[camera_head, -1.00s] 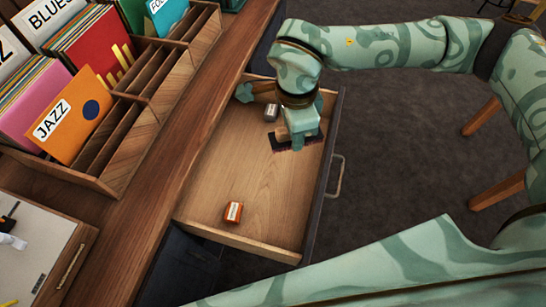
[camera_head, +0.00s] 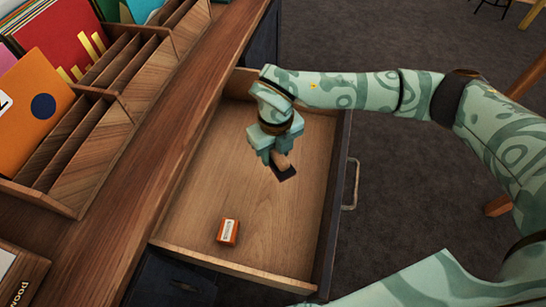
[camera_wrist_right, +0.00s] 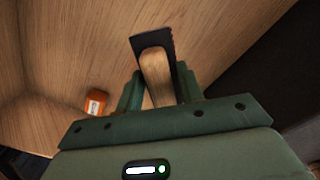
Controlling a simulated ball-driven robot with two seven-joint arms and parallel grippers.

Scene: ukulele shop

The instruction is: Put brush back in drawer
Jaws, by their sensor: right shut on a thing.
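My right gripper (camera_head: 271,157) is over the inside of the open wooden drawer (camera_head: 222,262). It is shut on the brush (camera_head: 284,169), which has a pale wooden body and a dark bristle side. In the right wrist view, the brush (camera_wrist_right: 156,76) sticks out between the two fingers (camera_wrist_right: 156,92), with its dark edge at the far end. The drawer floor (camera_wrist_right: 75,45) lies behind it. I cannot tell whether the brush touches the floor. My left gripper is not in view.
A small orange box (camera_head: 228,231) lies in the near part of the drawer, and it also shows in the right wrist view (camera_wrist_right: 96,102). The drawer handle (camera_head: 351,184) faces right. A wooden record rack (camera_head: 95,150) stands on the counter at left. Most of the drawer floor is clear.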

